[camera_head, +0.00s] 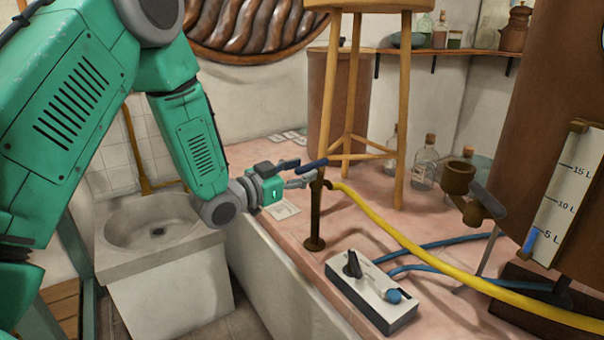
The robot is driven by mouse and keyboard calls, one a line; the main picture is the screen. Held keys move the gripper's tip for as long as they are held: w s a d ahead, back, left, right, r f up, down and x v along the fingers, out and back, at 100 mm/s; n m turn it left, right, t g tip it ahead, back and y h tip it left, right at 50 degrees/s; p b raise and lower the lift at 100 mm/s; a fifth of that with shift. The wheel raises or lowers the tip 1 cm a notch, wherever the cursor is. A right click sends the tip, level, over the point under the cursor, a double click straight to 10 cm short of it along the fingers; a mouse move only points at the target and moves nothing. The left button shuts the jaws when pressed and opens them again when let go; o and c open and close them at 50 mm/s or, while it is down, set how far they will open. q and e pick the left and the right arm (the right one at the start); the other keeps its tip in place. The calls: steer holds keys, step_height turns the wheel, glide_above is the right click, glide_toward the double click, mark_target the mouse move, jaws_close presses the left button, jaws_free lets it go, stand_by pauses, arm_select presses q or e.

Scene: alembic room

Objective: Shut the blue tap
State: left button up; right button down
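A brown standpipe tap (316,215) rises from the pink ledge, with a dark blue lever handle (312,165) on top and a yellow hose leaving its right side. My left gripper (304,171) reaches in from the left at the height of this handle. Its fingers look spread apart, with the tips close to the handle's left end; I cannot tell whether they touch it. A second brown tap (459,178) on the copper vessel has a dark blue-grey handle (488,199) slanting down to the right. My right gripper is out of view.
A white control box (372,294) with a black lever and blue knob sits in front of the standpipe. Blue hoses (440,243) and the yellow hose (420,252) cross the ledge. A wooden stool (402,110) stands behind; a stone sink (150,235) is at left.

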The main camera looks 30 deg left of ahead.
arm_select(q)
steer(key=shift+a, duration=0.15)
steer(key=shift+d, duration=0.3)
jaws_close()
steer(key=shift+d+r, duration=0.1)
